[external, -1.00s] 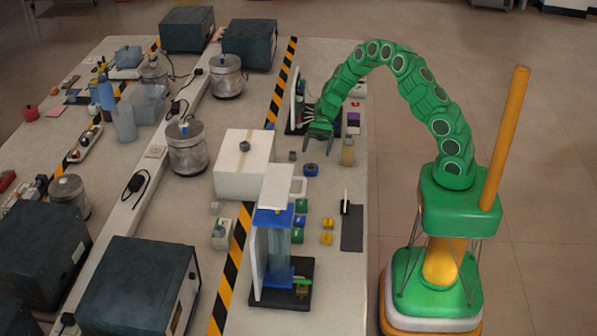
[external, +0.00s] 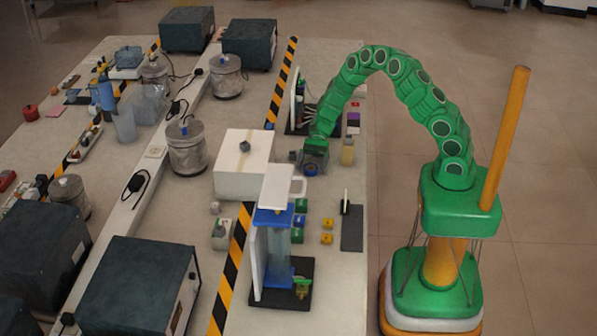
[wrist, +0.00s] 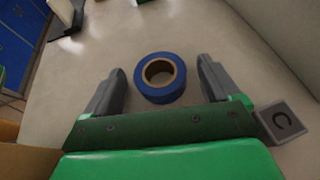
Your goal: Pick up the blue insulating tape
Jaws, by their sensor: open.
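The blue insulating tape (wrist: 147,91) is a roll with a brown core, lying flat on the table. In the wrist view it sits between the two grey fingers of my gripper (wrist: 161,84), with a gap on each side. My gripper is open and holds nothing. In the external view the tape (external: 311,170) shows just below my gripper (external: 314,163), partly covered by it.
A white box (external: 243,177) stands to the left. Yellow blocks (external: 327,238) and a blue-and-white apparatus (external: 275,245) are nearer the camera.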

